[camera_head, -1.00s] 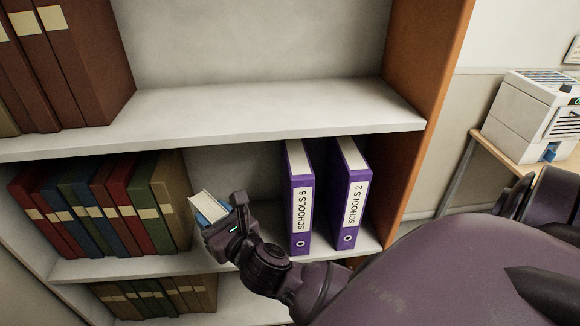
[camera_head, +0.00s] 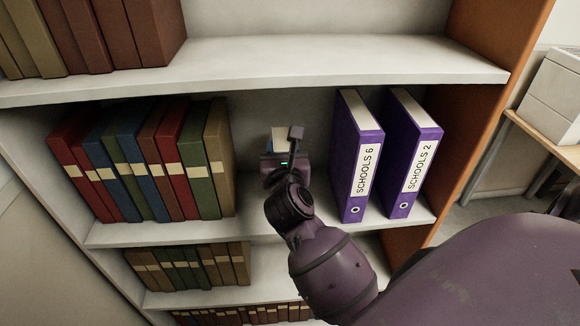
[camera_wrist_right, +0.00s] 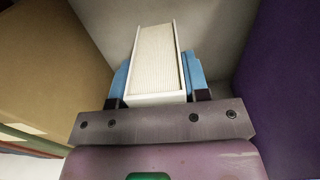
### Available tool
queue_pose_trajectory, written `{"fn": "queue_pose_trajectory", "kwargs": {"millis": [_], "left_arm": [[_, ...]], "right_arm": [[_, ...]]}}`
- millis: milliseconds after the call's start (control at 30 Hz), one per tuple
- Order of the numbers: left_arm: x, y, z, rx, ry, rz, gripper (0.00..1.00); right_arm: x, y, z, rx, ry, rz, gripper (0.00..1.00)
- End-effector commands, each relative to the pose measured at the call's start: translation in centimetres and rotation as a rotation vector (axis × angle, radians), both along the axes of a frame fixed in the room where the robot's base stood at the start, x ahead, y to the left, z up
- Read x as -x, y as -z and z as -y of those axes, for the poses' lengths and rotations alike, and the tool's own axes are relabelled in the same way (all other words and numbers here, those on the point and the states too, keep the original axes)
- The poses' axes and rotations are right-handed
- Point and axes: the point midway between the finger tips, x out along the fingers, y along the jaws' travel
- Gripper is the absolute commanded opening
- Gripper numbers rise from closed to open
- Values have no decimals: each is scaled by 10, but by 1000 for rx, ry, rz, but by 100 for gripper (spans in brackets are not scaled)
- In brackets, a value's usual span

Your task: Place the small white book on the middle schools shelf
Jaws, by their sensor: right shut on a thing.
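The small white book (camera_wrist_right: 157,62) is held between the blue fingers of my right gripper (camera_wrist_right: 158,80), which is shut on it. In the head view the book (camera_head: 279,134) is mostly hidden behind my right gripper (camera_head: 283,155). They are inside the middle shelf bay, in the gap between the coloured books and the purple binders. The middle shelf (camera_head: 262,229) carries the "SCHOOLS 6" binder (camera_head: 357,155) and the "SCHOOLS 2" binder (camera_head: 411,155). I cannot tell if the book touches the shelf. My left gripper is not in view.
A row of coloured books (camera_head: 150,160) stands left of the gap, ending in a tan book (camera_head: 219,160). The upper shelf board (camera_head: 300,65) runs above my gripper. A lower shelf holds more books (camera_head: 190,266). The orange side panel (camera_head: 480,125) closes the right.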

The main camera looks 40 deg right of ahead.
Motion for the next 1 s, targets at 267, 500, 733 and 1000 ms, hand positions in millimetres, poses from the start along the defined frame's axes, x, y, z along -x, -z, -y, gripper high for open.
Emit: {"fn": "queue_pose_trajectory", "kwargs": {"millis": [267, 500, 733, 1000], "left_arm": [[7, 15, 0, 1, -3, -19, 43], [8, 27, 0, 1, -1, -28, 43], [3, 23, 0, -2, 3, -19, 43], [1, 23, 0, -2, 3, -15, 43]], "right_arm": [[0, 29, 0, 1, -1, -3, 11], [0, 57, -1, 1, -2, -1, 11], [0, 56, -1, -1, -3, 3, 11], [0, 61, -1, -1, -2, 1, 45]]}}
